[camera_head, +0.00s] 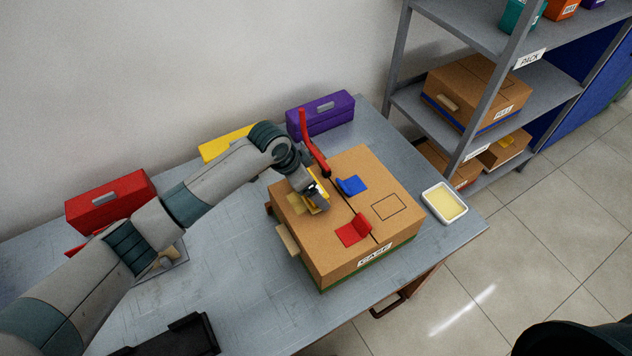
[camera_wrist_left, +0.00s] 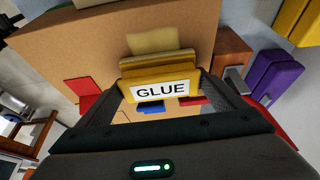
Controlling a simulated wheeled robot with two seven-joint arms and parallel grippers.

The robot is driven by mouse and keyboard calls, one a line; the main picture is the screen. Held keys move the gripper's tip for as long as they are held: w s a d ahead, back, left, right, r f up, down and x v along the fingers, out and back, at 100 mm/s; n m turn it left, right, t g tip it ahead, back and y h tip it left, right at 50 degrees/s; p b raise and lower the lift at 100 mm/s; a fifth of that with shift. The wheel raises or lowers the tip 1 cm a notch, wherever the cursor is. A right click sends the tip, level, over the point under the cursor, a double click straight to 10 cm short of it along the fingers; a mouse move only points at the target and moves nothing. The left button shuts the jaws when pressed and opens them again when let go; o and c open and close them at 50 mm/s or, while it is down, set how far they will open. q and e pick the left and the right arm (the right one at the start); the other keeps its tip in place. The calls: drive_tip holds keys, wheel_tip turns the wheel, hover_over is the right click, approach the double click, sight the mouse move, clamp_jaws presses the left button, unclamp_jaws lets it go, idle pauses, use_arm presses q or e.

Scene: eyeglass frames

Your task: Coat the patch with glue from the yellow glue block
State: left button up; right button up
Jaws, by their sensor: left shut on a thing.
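My left gripper (camera_head: 318,193) is shut on the yellow glue block (camera_wrist_left: 162,90), whose white label reads GLUE. It holds the block low over the cardboard case (camera_head: 345,245), near its back left side. A pale yellow patch (camera_head: 296,202) lies on the case top beside the gripper, and shows in the left wrist view (camera_wrist_left: 152,43) just beyond the block. I cannot tell whether block and patch touch. The block partly hides the patch in the wrist view. My right gripper is not in view.
A blue flap (camera_head: 352,185), a red flap (camera_head: 354,230) and an outlined square (camera_head: 389,207) are on the case top. A red handle (camera_head: 312,140) rises behind. A white tray (camera_head: 428,191) is at right. Red (camera_head: 110,198), yellow (camera_head: 224,143) and purple (camera_head: 320,114) boxes line the wall.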

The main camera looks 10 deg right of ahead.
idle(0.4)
use_arm(q)
drive_tip(key=shift+s+a, duration=0.35)
drive_tip(key=shift+a, duration=0.4)
drive_tip(key=shift+s+a, duration=0.3)
drive_tip(key=shift+a, duration=0.45)
drive_tip(key=shift+a+f, duration=0.1)
drive_tip(key=shift+s+a, duration=0.1)
drive_tip(key=shift+a, duration=0.15)
drive_tip(key=shift+s+a, duration=0.3)
drive_tip(key=shift+a, duration=0.35)
drive_tip(key=shift+s+a, duration=0.25)
drive_tip(key=shift+a, duration=0.35)
drive_tip(key=shift+r, duration=0.2)
wheel_tip(320, 180, up, 6)
